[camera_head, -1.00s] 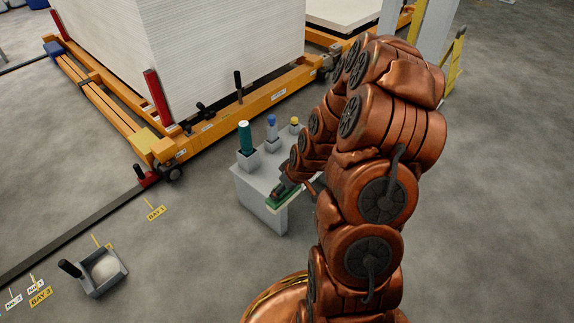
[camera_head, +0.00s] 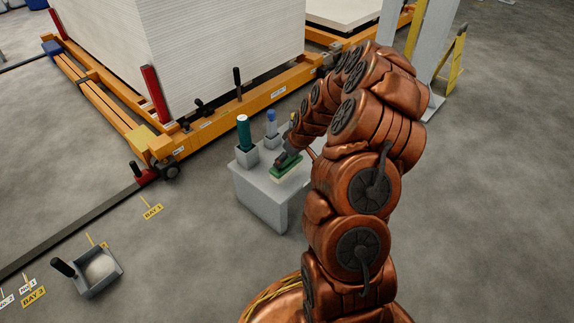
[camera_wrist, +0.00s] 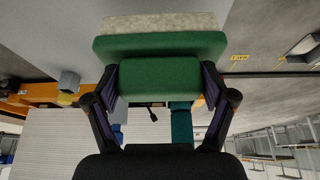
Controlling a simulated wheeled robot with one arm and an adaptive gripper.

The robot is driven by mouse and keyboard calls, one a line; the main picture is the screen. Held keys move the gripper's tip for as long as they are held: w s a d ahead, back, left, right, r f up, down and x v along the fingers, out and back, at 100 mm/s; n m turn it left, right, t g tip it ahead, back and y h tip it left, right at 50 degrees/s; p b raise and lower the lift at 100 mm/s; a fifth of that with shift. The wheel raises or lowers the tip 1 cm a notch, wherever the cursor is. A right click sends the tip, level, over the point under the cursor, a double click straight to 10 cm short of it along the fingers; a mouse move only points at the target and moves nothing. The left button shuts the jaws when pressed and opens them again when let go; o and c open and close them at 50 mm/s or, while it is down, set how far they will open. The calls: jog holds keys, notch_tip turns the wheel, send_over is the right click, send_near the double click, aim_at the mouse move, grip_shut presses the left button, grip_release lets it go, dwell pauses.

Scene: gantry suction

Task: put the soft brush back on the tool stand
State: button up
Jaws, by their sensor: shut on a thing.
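The soft brush is a green block with a pale bristle pad. In the head view the brush (camera_head: 287,171) is over the top of the grey tool stand (camera_head: 262,206), towards its right side. I cannot tell whether it touches the top. My gripper (camera_head: 283,160) is shut on the brush. In the wrist view the brush (camera_wrist: 160,45) spans the picture's upper middle, its green grip between the two fingers of my gripper (camera_wrist: 160,80). My arm hides the stand's right rear part.
On the stand are a teal-green cylinder (camera_head: 243,132) and a blue one (camera_head: 271,124) in grey holders. A yellow-topped tool (camera_head: 293,119) is mostly hidden. Behind runs an orange frame (camera_head: 215,122) with a white stack. A grey scoop (camera_head: 98,272) lies front left.

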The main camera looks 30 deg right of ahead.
aim_at(287, 163)
jog(key=shift+w+d+f, duration=0.15)
jog(key=shift+w+d, duration=0.05)
jog(key=shift+w, duration=0.1)
jog(key=shift+f+b, duration=1.05)
jog(key=shift+f, duration=0.5)
jog(key=shift+f, duration=0.1)
jog(key=o, duration=1.6)
jog(key=shift+c, duration=0.2)
